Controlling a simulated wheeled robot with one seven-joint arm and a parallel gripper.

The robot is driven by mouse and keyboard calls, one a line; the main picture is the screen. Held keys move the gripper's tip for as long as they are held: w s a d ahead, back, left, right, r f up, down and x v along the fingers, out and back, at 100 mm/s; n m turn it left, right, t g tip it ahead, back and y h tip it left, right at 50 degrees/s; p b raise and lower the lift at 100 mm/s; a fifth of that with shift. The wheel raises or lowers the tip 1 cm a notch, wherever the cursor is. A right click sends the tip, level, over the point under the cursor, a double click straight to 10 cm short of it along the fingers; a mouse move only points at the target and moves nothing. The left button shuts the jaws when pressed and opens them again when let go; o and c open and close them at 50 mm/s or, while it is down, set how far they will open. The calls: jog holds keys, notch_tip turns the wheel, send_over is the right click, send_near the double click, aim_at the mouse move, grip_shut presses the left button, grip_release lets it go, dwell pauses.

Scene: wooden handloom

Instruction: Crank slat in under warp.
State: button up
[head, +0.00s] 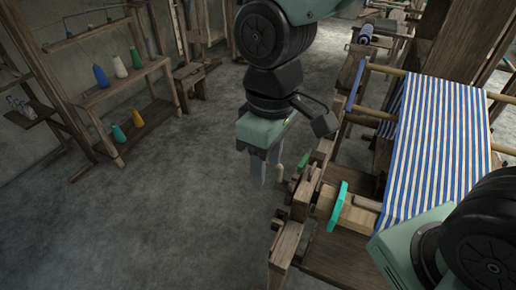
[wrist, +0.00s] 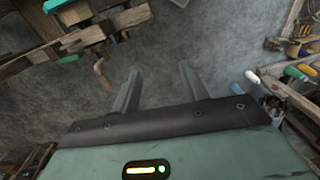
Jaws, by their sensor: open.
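The striped blue-and-white warp (head: 440,140) runs down over the loom's front beam at the right of the head view. A pale flat strip, perhaps the slat (head: 368,203), lies along the roller by the warp's edge; part may be hidden. A brown crank handle (head: 279,177) stands out at the loom's left side. It also shows in the wrist view (wrist: 103,75), left of my fingers. My gripper (head: 264,176) is open, pointing down, beside the handle and apart from it.
The loom's wooden side frame (head: 290,235) is close right of my gripper. A green piece (head: 302,167) sits on it. A shelf (head: 125,85) with colored yarn cones stands at the left. The grey floor (head: 175,200) between is clear.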

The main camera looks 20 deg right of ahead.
jog(key=w+d+f+p, duration=0.15)
jog(key=w+d, duration=0.25)
jog(key=w, duration=0.4)
jog(key=w+d+f+g+y, duration=0.1)
jog(key=w+d+f, duration=0.2)
jog(key=w, duration=0.6)
jog(key=w+d+f+p, duration=0.15)
jog(key=w+d, duration=0.25)
jog(key=w, duration=0.4)
jog(key=shift+n, duration=0.3)
jog(key=a+f+p, duration=0.1)
jog(key=f, duration=0.4)
jog(key=s+a+f+p, duration=0.1)
jog(key=f+p, duration=0.1)
jog(key=f, duration=0.4)
jog(key=s+f+p, duration=0.1)
jog(key=f, duration=0.5)
jog(key=shift+a+f+p, duration=0.25)
jog(key=shift+a+p, duration=0.15)
grip_shut()
